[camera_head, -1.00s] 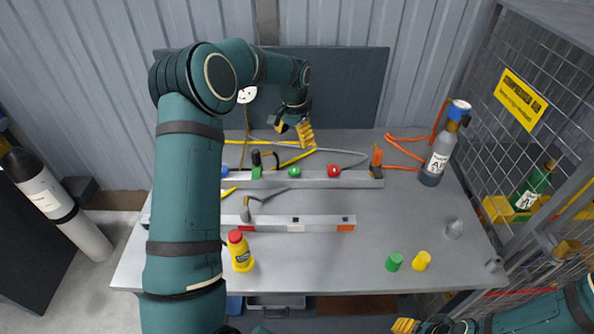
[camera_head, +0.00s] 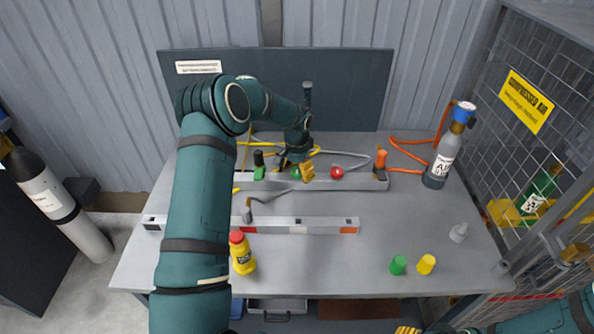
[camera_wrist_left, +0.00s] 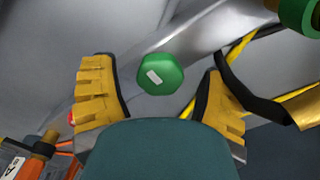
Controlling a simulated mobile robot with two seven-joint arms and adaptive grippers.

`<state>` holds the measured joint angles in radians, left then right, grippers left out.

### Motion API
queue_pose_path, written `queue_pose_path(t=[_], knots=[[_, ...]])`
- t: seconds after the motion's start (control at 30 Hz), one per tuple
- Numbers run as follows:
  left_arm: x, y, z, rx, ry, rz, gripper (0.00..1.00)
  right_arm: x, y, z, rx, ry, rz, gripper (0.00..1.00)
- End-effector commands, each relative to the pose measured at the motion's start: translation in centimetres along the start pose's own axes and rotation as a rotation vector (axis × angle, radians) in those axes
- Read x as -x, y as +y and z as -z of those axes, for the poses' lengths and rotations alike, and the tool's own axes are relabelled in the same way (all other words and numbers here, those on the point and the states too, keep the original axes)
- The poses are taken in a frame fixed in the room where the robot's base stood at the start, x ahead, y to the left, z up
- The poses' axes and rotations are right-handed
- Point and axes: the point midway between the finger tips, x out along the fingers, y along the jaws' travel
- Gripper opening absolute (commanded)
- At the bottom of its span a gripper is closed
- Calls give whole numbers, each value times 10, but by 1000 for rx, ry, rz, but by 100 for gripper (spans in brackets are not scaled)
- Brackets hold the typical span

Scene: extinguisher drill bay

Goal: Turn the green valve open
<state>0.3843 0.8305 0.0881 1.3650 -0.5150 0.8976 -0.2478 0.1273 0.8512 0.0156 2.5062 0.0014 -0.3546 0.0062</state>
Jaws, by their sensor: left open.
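The green valve (camera_head: 295,173) is a small knob on the rear rail, mostly hidden behind my left gripper in the head view. In the left wrist view it is a green, many-sided knob (camera_wrist_left: 160,74) with a white mark on top. My left gripper (camera_head: 295,168) is above the rear rail, pointing down. Its yellow-padded fingers (camera_wrist_left: 160,95) are open, one on each side of the knob, with gaps visible and no clear contact. My right gripper (camera_head: 405,330) shows only as a bit of yellow at the bottom edge.
The rear rail (camera_head: 355,182) also carries a red knob (camera_head: 337,173), a green fitting with a black top (camera_head: 259,172) and an orange one (camera_head: 380,164). A front rail (camera_head: 280,225), yellow bottle (camera_head: 242,254) and grey cylinder (camera_head: 442,158) stand on the bench. Hoses lie behind.

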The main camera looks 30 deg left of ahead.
Motion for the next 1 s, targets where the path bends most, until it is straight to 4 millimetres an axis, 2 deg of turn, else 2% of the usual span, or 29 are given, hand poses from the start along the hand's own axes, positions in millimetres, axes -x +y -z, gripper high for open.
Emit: queue_pose_path(t=[0.17, 0.3, 0.37, 0.73, 1.0], knots=[[0, 0, 0, 0, 0, 0, 75, 0, 0, 0, 0, 0, 0, 49], [0, 0, 0, 0, 0, 0, 26, 0, 0, 0, 0, 0, 0, 49], [0, 0, 0, 0, 0, 0, 6, 0, 0, 0, 0, 0, 0, 49], [0, 0, 0, 40, -1, 2, 6, -1, 0, 0, 0, 0, 0, 49], [0, 0, 0, 206, 0, 2, 6, -3, 1, -1, 1, -3, 0, 49]])
